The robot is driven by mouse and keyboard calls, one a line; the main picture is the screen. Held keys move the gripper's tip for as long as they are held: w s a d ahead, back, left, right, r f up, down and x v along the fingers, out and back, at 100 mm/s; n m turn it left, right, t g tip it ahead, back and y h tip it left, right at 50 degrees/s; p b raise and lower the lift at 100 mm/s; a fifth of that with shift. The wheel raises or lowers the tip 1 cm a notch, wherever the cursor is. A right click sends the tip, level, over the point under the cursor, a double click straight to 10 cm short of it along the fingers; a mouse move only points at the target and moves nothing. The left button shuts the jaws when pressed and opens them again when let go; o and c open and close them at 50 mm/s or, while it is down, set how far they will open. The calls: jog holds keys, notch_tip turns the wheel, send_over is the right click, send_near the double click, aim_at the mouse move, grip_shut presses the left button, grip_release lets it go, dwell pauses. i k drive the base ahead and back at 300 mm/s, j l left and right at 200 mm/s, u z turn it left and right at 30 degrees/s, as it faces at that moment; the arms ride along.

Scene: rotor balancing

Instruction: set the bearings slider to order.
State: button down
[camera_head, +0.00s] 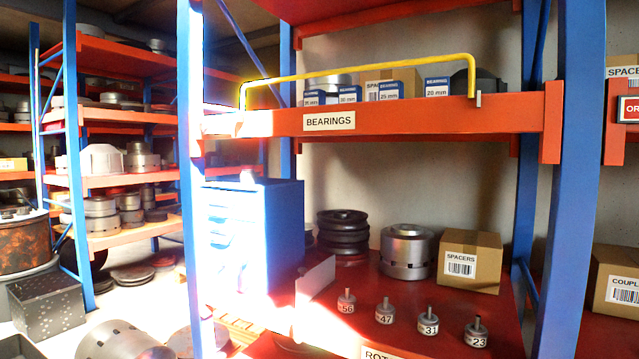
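The bearings shelf beam (420,120) is orange-red and bears a white BEARINGS label (329,121). A yellow bar (360,71) runs across the front above this beam, and its two ends bend down to it. A small grey piece (478,99) sits at the bar's right foot. Blue-and-white boxes (437,87) stand on the shelf behind the bar. No part marked as a slider can be made out for certain. A red sign (629,109), cut off by the right edge, shows the letters "OR". My gripper is not in view.
Below, a red shelf holds several small numbered weights (385,311), a steel cylinder (407,252), black discs (343,232) and a SPACERS carton (470,260). Blue uprights (572,180) flank the bay. A blue cabinet (255,235) stands at left in glare.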

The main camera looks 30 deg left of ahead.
aim_at(206, 126)
jog(key=u, duration=1.9)
